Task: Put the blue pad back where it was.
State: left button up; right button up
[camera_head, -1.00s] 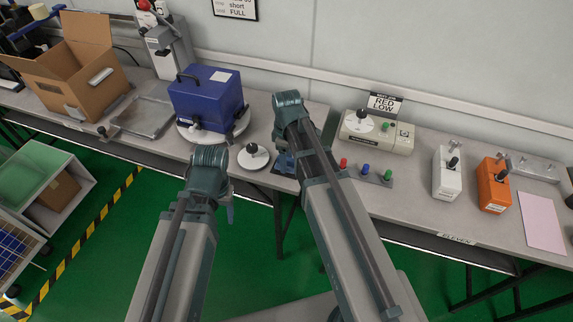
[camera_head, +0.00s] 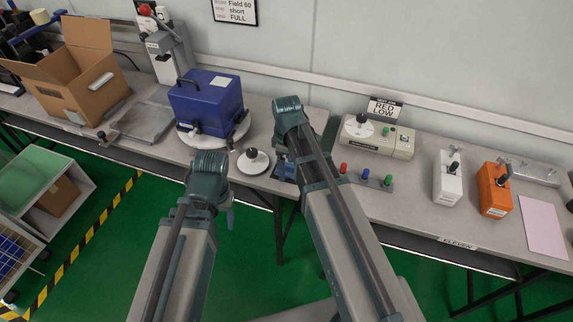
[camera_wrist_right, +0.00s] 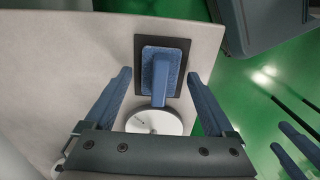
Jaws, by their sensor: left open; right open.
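The blue pad (camera_wrist_right: 160,80) has a raised blue handle and lies on a dark rectangular mat (camera_wrist_right: 138,62) on the bench, as the right wrist view shows. My right gripper (camera_wrist_right: 158,74) is open, its two fingers on either side of the pad and apart from it. In the head view, my right arm hides most of the pad and mat. My left gripper (camera_head: 230,192) hangs in front of the bench edge, left of my right arm, holding nothing that I can see. Its fingers also show apart at the lower right of the right wrist view (camera_wrist_right: 297,148).
A white disc with a black knob (camera_head: 253,162) stands close left of the pad. A blue case (camera_head: 208,105) is further left. A red, blue and green button strip (camera_head: 366,179) and a cream tester (camera_head: 390,142) stand to the right. The bench edge is close.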

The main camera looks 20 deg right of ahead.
aim_at(287, 164)
notch_tip(287, 164, up, 12)
jog(key=p, duration=1.2)
jog(key=s+a+m+h, duration=0.1)
jog(key=s+a+m, duration=0.6)
jog(key=s+a, duration=0.3)
jog(key=s, duration=0.4)
jog(key=shift+s+a+r, duration=0.15)
jog(key=shift+a+r, duration=0.05)
jog(key=shift+a, duration=0.05)
